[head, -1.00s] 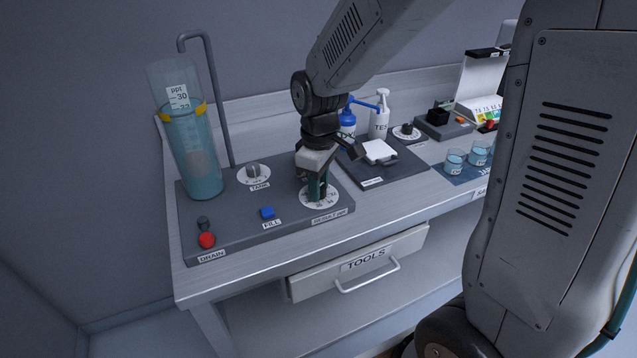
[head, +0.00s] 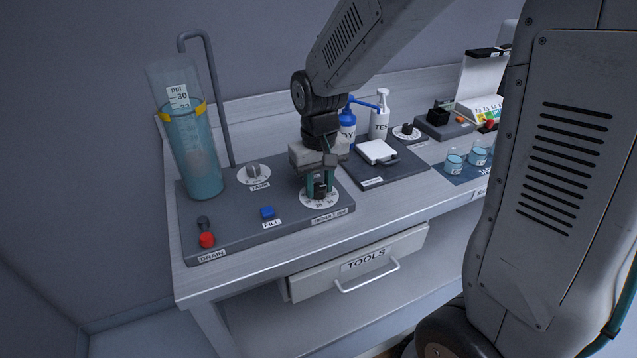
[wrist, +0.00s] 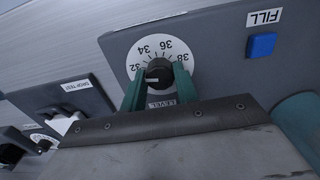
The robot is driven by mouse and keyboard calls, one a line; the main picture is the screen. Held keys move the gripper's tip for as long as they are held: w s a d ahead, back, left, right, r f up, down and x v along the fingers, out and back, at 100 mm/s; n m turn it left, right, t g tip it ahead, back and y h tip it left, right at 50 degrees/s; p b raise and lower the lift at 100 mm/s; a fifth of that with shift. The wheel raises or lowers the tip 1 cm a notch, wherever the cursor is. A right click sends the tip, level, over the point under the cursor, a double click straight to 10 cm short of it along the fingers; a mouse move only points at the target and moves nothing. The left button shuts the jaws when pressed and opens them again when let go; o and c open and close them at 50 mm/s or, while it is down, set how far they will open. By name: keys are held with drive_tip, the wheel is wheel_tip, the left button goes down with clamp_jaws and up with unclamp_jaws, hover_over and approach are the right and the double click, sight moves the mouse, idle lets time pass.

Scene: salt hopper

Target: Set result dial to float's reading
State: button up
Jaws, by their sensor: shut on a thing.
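My gripper (head: 319,186) is shut on the black knob of the result dial (head: 306,202) at the front right of the grey panel. In the wrist view, the green fingers of my gripper (wrist: 159,80) sit on either side of the knob (wrist: 160,68). A pale mark on the knob points left, near the 32 end. The white dial face (wrist: 150,45) shows 32, 34, 36 and 38. The float's scale (head: 178,97) shows ppt, 30 and 32 above a yellow ring (head: 181,111) on the blue cylinder (head: 205,180). The float's pale body (head: 198,163) is blurred inside.
The tank dial (head: 253,174), blue fill button (head: 267,212) and red drain button (head: 207,240) share the panel. A drop test tray (head: 385,170), bottles (head: 380,118) and beakers (head: 454,163) stand right. The tools drawer (head: 365,262) is below.

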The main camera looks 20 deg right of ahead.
sight(319, 187)
drive_tip(key=shift+m, duration=0.6)
drive_tip(key=o, duration=1)
drive_tip(key=shift+c, duration=0.2)
wheel_tip(319, 187, up, 8)
drive_tip(key=shift+f, duration=0.1)
